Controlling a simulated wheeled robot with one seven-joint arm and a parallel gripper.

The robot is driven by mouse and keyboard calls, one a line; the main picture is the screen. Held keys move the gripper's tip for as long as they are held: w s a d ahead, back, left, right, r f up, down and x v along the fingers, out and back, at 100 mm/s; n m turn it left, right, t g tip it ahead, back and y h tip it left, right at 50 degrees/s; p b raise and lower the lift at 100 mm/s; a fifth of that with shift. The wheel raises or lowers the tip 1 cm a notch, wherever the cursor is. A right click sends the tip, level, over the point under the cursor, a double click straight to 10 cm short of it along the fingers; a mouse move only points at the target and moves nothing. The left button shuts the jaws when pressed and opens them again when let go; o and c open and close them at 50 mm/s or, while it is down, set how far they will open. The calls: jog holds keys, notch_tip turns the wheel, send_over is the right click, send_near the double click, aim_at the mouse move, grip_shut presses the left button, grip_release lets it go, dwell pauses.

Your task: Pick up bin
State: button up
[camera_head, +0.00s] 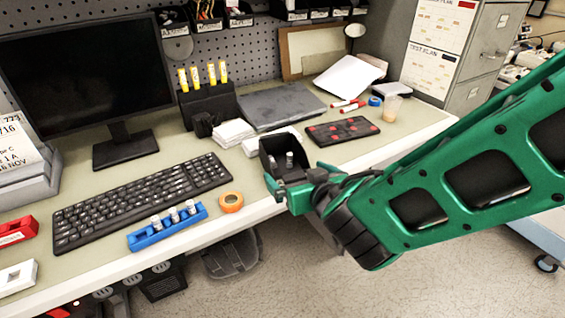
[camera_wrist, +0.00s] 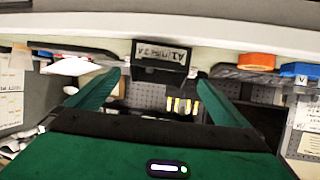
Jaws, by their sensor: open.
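A small black bin (camera_head: 267,150) stands at the front edge of the desk and holds a few small pale-capped vials. In the wrist view the bin (camera_wrist: 162,67) shows a white label on its front and appears in the gap between my fingers. My gripper (camera_head: 292,181) is open at the near side of the bin, just in front of the desk edge. Its two green fingers also show in the wrist view (camera_wrist: 158,80), one on each side of the bin, with a visible gap on both sides. Whether the fingertips overlap the bin in depth is unclear.
An orange tape roll (camera_head: 231,202), a blue vial rack (camera_head: 168,228) and a keyboard (camera_head: 140,200) lie left of the bin. White cloths (camera_head: 233,133) sit behind it. A black mat with red items (camera_head: 342,131) lies to the right. The desk edge (camera_head: 190,241) runs below.

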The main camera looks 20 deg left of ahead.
jog(key=shift+d+f+x, duration=0.1)
jog(key=shift+x, duration=1.45)
jog(key=shift+d+f+x, duration=0.1)
jog(key=shift+x, duration=1.45)
jog(key=c, duration=1.1)
